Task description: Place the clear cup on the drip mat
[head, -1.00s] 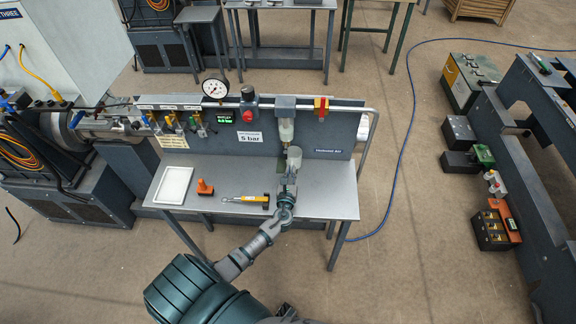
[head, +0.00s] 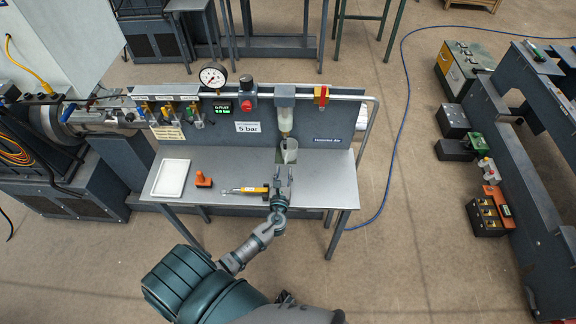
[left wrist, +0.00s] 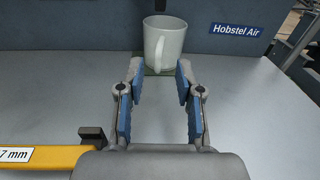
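In the left wrist view the cup (left wrist: 163,42) stands on the dark green drip mat (left wrist: 147,71); most of the mat is hidden behind the cup and fingers. My left gripper (head: 283,177) is in front of the cup on the near side. Its two blue-padded fingers (left wrist: 160,80) are spread, with bare bench between them. The cup is beyond the fingertips. My right gripper is not in view.
The bench also holds a white tray (head: 172,179), an orange part (head: 203,179) and a yellow-handled tool (head: 247,190) close left of my gripper. The filter bowl (head: 285,118) hangs just above the cup. The bench's right side (head: 328,180) is clear.

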